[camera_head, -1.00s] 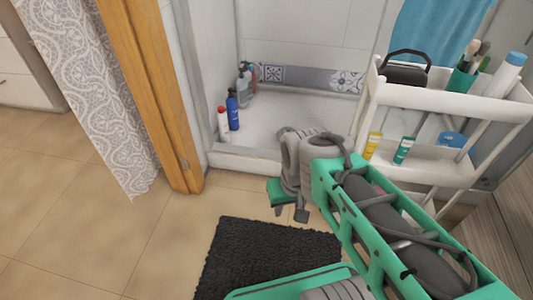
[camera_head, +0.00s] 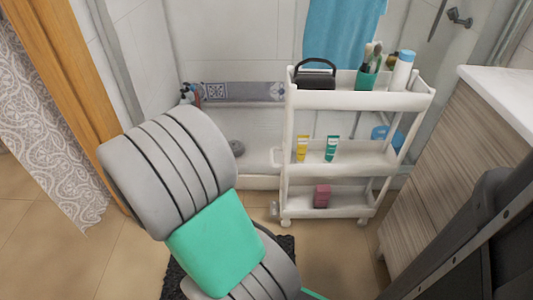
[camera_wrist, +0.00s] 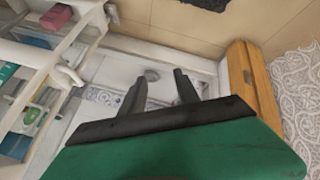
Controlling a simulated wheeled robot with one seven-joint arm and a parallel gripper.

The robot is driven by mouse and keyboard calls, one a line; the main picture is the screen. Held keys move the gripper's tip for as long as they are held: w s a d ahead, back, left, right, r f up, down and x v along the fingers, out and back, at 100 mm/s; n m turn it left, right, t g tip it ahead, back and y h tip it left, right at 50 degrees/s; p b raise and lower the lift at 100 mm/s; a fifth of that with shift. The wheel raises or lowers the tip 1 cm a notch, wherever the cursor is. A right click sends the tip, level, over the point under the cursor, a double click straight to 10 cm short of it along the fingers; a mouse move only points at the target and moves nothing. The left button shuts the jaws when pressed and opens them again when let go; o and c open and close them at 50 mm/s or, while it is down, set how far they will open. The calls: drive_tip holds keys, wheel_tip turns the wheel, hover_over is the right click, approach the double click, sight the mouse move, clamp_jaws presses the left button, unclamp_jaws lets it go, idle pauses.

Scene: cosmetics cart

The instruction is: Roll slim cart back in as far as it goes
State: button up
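The slim white cart (camera_head: 360,102) has three shelves on small wheels and stands upright in front of the shower, left of the wood-fronted cabinet. Its top holds a black bag (camera_head: 315,73), a green cup of brushes (camera_head: 367,80) and a blue-capped bottle (camera_head: 402,69). Yellow and teal tubes stand on the middle shelf, a pink box (camera_head: 322,195) on the bottom one. In the wrist view, the cart (camera_wrist: 72,77) is at the left. My gripper (camera_wrist: 159,82) is open and empty, with its fingers apart from the cart. In the head view my arm hides the gripper.
The wood-fronted cabinet (camera_head: 455,150) with a white top stands right of the cart, with some floor between them. The shower tray's raised edge (camera_head: 258,182) runs behind the cart. A dark mat (camera_head: 172,284) lies at front left. The door frame (camera_head: 60,80) and lace curtain are further left.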

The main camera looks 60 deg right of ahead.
drive_tip(key=s+d+f+m+g+h+p, duration=0.1)
drive_tip(key=s+d+h, duration=0.25)
drive_tip(key=d, duration=0.55)
drive_tip(key=s+d+f+g+h+p, duration=0.1)
drive_tip(key=s+d+f+h, duration=0.1)
drive_tip(key=s+d, duration=0.5)
drive_tip(key=n+t+h+p, duration=0.1)
drive_tip(key=n+h, duration=0.2)
approach(272, 156)
drive_tip(key=d+f, duration=0.2)
drive_tip(key=x, duration=0.5)
drive_tip(key=b+x, duration=0.1)
drive_tip(key=x, duration=0.1)
drive_tip(key=shift+d+r, duration=0.25)
drive_tip(key=shift+d, duration=0.2)
drive_tip(key=shift+c, duration=0.4)
clamp_jaws()
